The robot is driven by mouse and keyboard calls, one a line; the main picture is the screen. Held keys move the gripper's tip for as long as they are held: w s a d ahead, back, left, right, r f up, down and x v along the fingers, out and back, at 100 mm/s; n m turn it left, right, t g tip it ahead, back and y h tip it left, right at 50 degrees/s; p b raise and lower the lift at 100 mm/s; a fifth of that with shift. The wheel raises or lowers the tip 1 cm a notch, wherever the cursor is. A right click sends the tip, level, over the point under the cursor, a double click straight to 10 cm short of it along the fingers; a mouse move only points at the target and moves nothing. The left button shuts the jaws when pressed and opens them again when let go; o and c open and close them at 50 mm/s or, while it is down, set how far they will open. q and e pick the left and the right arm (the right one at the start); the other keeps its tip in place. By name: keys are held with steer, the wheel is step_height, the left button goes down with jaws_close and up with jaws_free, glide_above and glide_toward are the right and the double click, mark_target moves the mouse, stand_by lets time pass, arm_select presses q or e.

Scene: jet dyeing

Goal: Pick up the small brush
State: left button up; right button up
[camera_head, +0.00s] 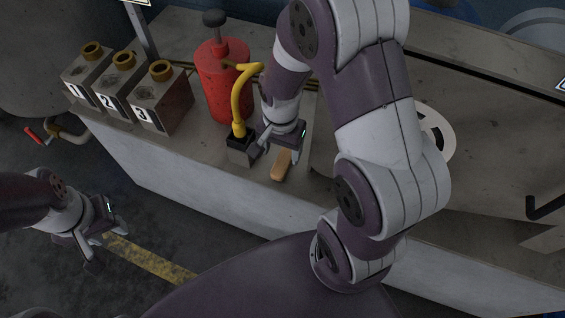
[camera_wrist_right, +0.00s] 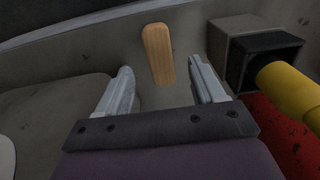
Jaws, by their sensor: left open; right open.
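The small brush shows as a tan wooden piece (camera_head: 281,166) on the counter near its front edge, in the head view. In the right wrist view its wooden piece (camera_wrist_right: 158,53) lies ahead of the fingertips, roughly in line with the gap between them. Bristles cannot be made out. My left gripper (camera_head: 85,250) is open and empty, low at the left, away from the counter.
A dark square holder (camera_head: 240,152) with a yellow hose (camera_head: 238,105) stands close left of the brush. A red canister (camera_head: 215,80) is behind it. Numbered boxes (camera_head: 160,98) stand at the counter's left. A white disc (camera_head: 440,128) lies right of my right arm.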

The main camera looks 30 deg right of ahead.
mark_target(282, 162)
steer(key=f+b, duration=0.1)
steer(key=f, duration=0.2)
steer(key=f+b, duration=0.1)
steer(key=f, duration=0.1)
steer(key=shift+w+d+f+b, duration=0.15)
steer(key=shift+d+f+b, duration=0.1)
steer(key=shift+f+b, duration=0.1)
steer(key=shift+r, duration=0.15)
steer(key=shift+c, duration=0.9)
steer(key=c, duration=1)
steer(key=shift+o, duration=0.2)
